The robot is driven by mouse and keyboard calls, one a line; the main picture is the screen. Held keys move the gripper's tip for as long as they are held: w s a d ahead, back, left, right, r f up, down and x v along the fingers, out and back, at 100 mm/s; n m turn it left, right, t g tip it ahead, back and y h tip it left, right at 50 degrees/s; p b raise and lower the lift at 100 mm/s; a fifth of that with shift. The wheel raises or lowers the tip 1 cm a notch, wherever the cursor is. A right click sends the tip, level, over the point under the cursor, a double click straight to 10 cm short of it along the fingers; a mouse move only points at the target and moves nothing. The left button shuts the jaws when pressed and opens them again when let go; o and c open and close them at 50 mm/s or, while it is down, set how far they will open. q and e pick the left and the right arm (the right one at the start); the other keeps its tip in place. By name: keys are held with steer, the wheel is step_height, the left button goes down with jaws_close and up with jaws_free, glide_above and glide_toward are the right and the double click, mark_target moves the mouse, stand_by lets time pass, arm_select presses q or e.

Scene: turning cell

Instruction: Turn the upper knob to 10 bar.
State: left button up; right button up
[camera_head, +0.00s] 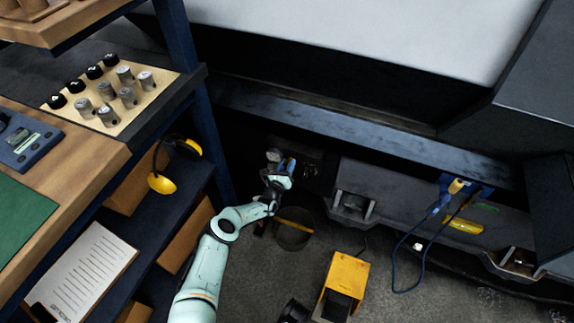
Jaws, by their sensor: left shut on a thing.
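My left arm reaches up from the bottom middle. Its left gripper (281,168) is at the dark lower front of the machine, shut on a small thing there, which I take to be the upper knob. The knob is almost wholly hidden by the gripper, and its scale and setting cannot be read. A small round grey part (273,155) shows beside the fingers; I cannot tell whether it is a gauge. My right gripper is not in view.
A yellow-topped box (347,275) stands on the floor right of my arm, near a round bin (293,229). A blue cable (402,262) hangs at the right. At left are a workbench (88,160) and shelves with yellow ear defenders (162,183) and a clipboard (82,275).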

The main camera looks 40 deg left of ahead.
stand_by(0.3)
arm_select(q)
steer(key=o, duration=1)
steer(key=shift+o, duration=0.2)
steer(key=shift+a, duration=0.15)
steer(key=shift+s, duration=0.15)
